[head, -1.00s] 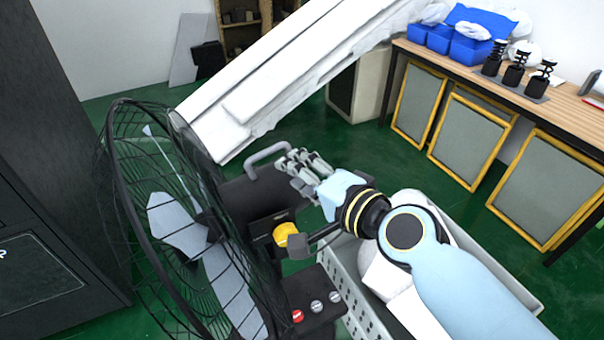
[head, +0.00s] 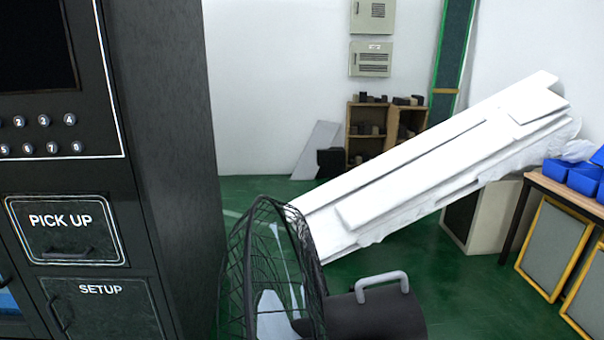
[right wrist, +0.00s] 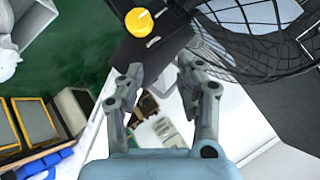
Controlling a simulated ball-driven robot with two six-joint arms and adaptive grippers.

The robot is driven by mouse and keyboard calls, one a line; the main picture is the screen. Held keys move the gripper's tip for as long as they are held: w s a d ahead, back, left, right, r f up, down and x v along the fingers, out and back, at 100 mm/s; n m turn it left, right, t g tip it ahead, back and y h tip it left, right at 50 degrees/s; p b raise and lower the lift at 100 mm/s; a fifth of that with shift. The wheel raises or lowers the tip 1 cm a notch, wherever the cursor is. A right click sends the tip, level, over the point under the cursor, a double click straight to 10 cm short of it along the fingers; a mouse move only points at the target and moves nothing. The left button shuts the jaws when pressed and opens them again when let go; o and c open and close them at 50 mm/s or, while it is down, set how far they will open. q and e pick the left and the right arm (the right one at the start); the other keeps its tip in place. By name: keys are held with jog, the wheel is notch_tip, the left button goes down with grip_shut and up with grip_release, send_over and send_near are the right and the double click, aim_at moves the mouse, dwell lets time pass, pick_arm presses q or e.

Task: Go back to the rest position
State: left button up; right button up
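My right gripper (right wrist: 162,68) shows only in the right wrist view. Its two grey fingers are apart with nothing between them. The wire cage of a fan (right wrist: 255,40) is to the right of the fingers, and the same fan (head: 265,275) is at the bottom of the head view. My left gripper is in neither view now.
A black vending machine (head: 165,130) with a PICK UP door (head: 70,230) and a SETUP door (head: 100,305) fills the left. White boards (head: 430,165) slope behind the fan's grey handle (head: 382,281). A wooden table (head: 570,190) is at the right edge. Green floor (head: 420,260) is clear between.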

jog(key=s+d+r+n+g+h, duration=0.1)
jog(key=s+d+n+g+h, duration=0.4)
jog(key=s+d, duration=0.55)
jog(key=s+d+f+g+b, duration=0.1)
jog(key=s+f+b, duration=0.15)
jog(key=f, duration=1.35)
jog(key=s+d+f+g+b, duration=0.15)
jog(key=f+b, duration=0.25)
jog(key=f, duration=1.2)
jog(key=s+f+b, duration=0.5)
jog(key=s+f, duration=1.3)
jog(key=f, duration=0.4)
jog(key=shift+s+m, duration=0.3)
jog(key=shift+d+g, duration=0.1)
jog(key=shift+g, duration=0.25)
jog(key=shift+o, duration=0.3)
